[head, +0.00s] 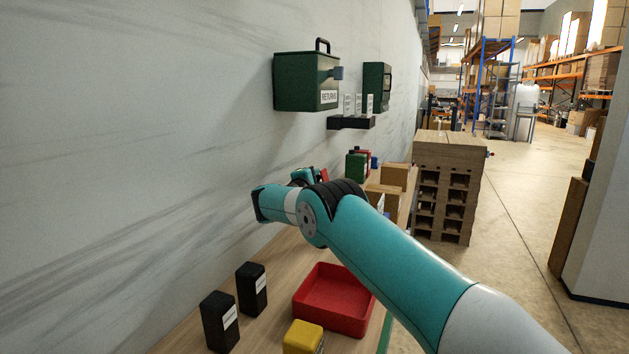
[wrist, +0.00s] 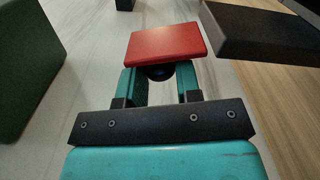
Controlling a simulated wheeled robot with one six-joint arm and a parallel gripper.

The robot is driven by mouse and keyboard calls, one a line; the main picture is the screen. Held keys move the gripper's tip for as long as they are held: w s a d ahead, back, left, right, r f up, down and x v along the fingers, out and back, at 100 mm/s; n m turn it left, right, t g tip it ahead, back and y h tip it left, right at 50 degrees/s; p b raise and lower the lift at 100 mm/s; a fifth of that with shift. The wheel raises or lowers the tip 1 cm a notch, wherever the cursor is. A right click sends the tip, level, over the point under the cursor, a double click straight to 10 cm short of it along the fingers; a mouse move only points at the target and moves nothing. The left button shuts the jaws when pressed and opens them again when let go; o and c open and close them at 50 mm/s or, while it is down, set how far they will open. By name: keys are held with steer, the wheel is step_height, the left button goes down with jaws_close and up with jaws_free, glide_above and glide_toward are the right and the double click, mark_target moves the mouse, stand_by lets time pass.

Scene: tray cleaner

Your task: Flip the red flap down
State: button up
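The red flap shows in the wrist view as a flat red plate (wrist: 165,42), across the ends of my gripper's fingers. In the head view, a small red piece (head: 324,174) that looks like it shows beside my gripper (head: 306,175), close to the wall. In the wrist view my gripper (wrist: 160,80) has its two teal fingers apart. A dark rounded part (wrist: 157,72) sits between them, just under the plate. The plate hides the fingertips, so I cannot tell whether they touch it.
A dark slab (wrist: 262,32) lies close on the right in the wrist view; a green block (wrist: 25,70) is at left. The head view shows a green RETURNS box (head: 305,85) on the wall, a red tray (head: 335,328), black containers (head: 220,322) and a yellow block (head: 303,338).

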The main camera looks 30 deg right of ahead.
mark_target(326, 176)
steer(key=shift+c, duration=1.3)
